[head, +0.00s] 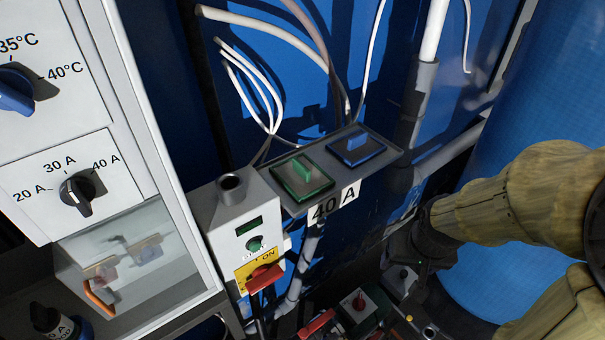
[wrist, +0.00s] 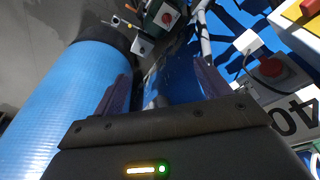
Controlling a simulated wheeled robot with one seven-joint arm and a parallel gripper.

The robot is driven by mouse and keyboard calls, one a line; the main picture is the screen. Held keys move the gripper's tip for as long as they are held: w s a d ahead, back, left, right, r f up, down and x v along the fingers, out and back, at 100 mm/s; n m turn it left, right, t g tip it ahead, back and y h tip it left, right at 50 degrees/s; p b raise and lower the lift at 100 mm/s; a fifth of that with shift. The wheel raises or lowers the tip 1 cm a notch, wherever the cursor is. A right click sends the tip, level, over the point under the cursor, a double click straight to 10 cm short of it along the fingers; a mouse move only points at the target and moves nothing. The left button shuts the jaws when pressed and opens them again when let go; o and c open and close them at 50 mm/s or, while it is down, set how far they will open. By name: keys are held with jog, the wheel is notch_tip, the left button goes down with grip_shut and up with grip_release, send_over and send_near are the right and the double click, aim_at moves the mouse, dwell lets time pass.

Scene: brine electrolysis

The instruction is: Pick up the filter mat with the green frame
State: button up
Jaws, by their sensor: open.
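The filter mat with the green frame (head: 314,186) lies on a small grey shelf in the head view, with a green grip standing up from it. A similar mat with a blue frame (head: 372,155) lies to its right on the same shelf. My gripper (wrist: 160,88) is open and empty in the wrist view. In the head view my arm comes in from the right, and its dark end is below and right of the shelf, apart from the green mat. I cannot make out the green mat in the wrist view.
The shelf carries a "40 A" label (head: 334,203), also at the right of the wrist view (wrist: 296,116). A switch box with a red handle (head: 264,279) stands left of it. White cables (head: 262,92) hang behind. A blue barrel (wrist: 68,95) stands beside my gripper.

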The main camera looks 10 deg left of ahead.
dwell(0.3)
jog(key=shift+f, duration=0.25)
jog(key=c, duration=0.5)
jog(key=b+x, duration=0.1)
jog(key=b, duration=0.1)
jog(key=b+x, duration=0.2)
jog(key=shift+s+f, duration=0.25)
jog(key=shift+s, duration=0.1)
jog(key=c, duration=0.3)
jog(key=shift+r, duration=0.15)
jog(key=shift+c, duration=0.2)
